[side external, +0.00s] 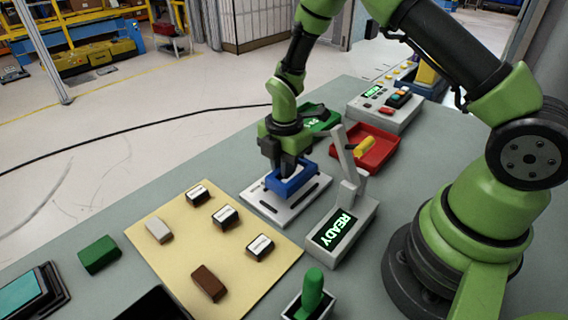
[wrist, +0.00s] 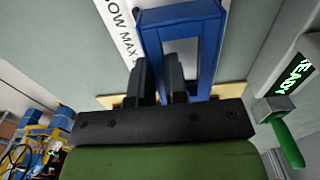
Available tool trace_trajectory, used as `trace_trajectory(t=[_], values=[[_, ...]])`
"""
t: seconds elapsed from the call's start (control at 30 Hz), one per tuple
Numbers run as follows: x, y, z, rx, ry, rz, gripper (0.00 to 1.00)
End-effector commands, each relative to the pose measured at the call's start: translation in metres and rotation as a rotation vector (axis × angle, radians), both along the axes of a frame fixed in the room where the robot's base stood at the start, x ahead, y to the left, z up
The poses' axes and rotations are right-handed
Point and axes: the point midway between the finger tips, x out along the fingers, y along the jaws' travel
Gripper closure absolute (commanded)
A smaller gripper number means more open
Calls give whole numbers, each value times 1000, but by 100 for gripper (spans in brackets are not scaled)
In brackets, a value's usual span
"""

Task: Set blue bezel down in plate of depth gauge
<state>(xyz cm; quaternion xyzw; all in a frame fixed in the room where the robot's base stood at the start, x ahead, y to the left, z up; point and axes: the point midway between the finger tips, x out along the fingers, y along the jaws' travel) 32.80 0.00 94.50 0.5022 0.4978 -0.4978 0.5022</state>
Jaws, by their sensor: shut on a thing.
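The blue bezel (side external: 295,186) is an open rectangular frame. My gripper (side external: 281,168) points down and is shut on one side wall of it. In the wrist view my gripper (wrist: 160,80) has a finger on each side of that wall, and the blue bezel (wrist: 180,15) extends up and right. The light grey plate (side external: 268,207) with dark slots lies under the bezel; its printed edge (wrist: 117,22) shows in the wrist view. I cannot tell whether the bezel touches the plate. The depth gauge (side external: 340,231) has a lit READY display and a raised grey lever beside the plate.
A tan mat (side external: 180,268) with several small blocks lies at front left. A red tray (side external: 378,150) with a yellow piece and a green tray (side external: 322,117) stand behind. A green-handled joystick (side external: 312,290) is in front. A button box (side external: 385,108) stands at the back.

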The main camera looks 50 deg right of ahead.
Motion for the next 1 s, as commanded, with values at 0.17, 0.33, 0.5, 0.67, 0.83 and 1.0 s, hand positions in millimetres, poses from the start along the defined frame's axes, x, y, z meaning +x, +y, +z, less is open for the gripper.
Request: trace_trajectory(t=[0.17,0.33,0.5,0.67,0.83,1.0], values=[[0,0,-2,0,0,0,100],[0,0,-7,0,1,0,100],[0,0,-11,0,0,0,100],[0,0,-15,0,0,0,100],[0,0,-19,0,1,0,100],[0,0,-23,0,0,0,100]])
